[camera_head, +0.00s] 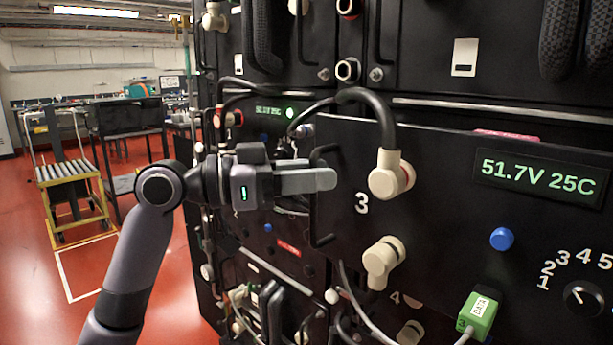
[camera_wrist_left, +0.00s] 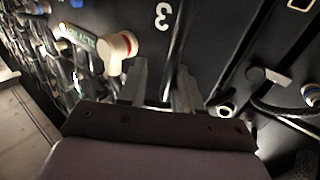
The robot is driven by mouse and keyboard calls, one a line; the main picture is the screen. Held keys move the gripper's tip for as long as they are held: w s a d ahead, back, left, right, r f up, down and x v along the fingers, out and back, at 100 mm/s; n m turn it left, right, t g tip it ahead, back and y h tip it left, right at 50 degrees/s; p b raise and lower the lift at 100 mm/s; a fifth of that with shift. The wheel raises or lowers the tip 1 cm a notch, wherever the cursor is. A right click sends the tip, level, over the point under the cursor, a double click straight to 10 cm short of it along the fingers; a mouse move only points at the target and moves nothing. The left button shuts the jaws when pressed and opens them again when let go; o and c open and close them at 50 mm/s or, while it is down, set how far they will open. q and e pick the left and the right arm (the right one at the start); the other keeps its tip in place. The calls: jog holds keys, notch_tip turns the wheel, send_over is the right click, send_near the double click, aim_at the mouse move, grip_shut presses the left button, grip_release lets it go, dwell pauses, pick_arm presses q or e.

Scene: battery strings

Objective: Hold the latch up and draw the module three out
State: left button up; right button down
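Module three (camera_head: 440,225) is a black unit marked "3" with a lit display (camera_head: 538,177) reading 51.7V 25C. Its black bar handle (camera_head: 322,240) stands at its left edge. My left gripper (camera_head: 325,180) reaches across the middle of this handle, hiding part of it. In the left wrist view the two fingers (camera_wrist_left: 163,86) are apart, with a dark bar (camera_wrist_left: 174,50) between them; whether they touch it I cannot tell. A pink tab (camera_head: 505,135) shows at the module's top edge; I cannot tell if it is the latch. My right gripper is not in view.
An upper cream plug (camera_head: 390,175) with a thick black cable, a lower cream plug (camera_head: 383,258) and a green DATA plug (camera_head: 478,315) sit on the module front. A blue knob (camera_head: 502,239) and dial (camera_head: 583,298) are to the right. Open red floor (camera_head: 30,250) lies left.

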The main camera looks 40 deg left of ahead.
pick_arm(q)
jog(key=shift+a+f, duration=0.1)
jog(key=b+v, duration=0.2)
jog(key=v, duration=0.5)
dwell(0.4)
dwell(0.5)
jog(key=shift+s, duration=0.1)
